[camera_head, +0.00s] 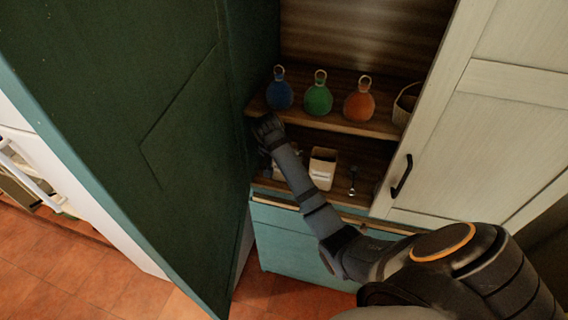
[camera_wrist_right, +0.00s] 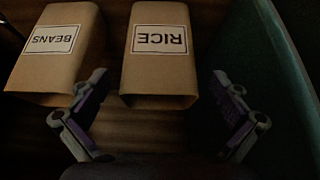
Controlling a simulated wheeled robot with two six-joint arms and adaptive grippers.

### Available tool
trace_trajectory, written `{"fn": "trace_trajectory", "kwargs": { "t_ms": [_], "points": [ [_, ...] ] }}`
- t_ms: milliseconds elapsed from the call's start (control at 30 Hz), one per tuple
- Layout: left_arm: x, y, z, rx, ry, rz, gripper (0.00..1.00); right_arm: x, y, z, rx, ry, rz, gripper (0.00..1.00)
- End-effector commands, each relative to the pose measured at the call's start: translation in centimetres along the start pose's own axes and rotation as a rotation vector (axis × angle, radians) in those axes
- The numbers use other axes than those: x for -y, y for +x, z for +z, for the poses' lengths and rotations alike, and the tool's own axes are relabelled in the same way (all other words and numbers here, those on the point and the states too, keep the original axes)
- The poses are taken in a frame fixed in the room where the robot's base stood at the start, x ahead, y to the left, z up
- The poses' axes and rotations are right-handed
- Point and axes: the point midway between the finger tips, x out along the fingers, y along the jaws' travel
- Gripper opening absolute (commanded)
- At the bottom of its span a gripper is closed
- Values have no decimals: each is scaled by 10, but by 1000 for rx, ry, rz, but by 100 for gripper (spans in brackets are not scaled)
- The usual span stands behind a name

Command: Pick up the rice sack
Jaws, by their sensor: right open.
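The rice sack (camera_wrist_right: 160,62) is a brown paper block with a white RICE label, upside down in the right wrist view. It stands near the green door. In the head view it is mostly hidden behind my right forearm. My right gripper (camera_wrist_right: 160,88) is open, with one finger on each side of the sack's near end. I cannot tell whether either finger touches it. In the head view the right gripper (camera_head: 268,132) is at the left end of the shelf, by the door. My left gripper is not in view.
A beans sack (camera_wrist_right: 55,50) stands beside the rice, close to one finger; a spoon (camera_head: 352,180) is right of it. Blue (camera_head: 279,95), green (camera_head: 318,100) and orange (camera_head: 359,106) flasks and a basket (camera_head: 405,103) stand on the shelf above. The open green door (camera_head: 130,110) bounds the left.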

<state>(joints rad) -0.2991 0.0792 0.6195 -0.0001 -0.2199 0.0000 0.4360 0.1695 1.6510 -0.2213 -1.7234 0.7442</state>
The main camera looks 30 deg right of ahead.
Motion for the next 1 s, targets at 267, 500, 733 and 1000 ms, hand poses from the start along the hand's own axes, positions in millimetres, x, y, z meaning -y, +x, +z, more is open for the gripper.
{"fn": "trace_trajectory", "kwargs": {
  "t_ms": [267,500,733,1000],
  "points": [
    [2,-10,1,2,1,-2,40,-1,34,-16,1,1,1,100],
    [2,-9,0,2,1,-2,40,-1,38,-16,0,1,-1,100],
    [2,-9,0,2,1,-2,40,-1,38,-15,-1,1,-1,71],
    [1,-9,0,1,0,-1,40,-1,38,-15,0,1,0,35]
  ]
}}
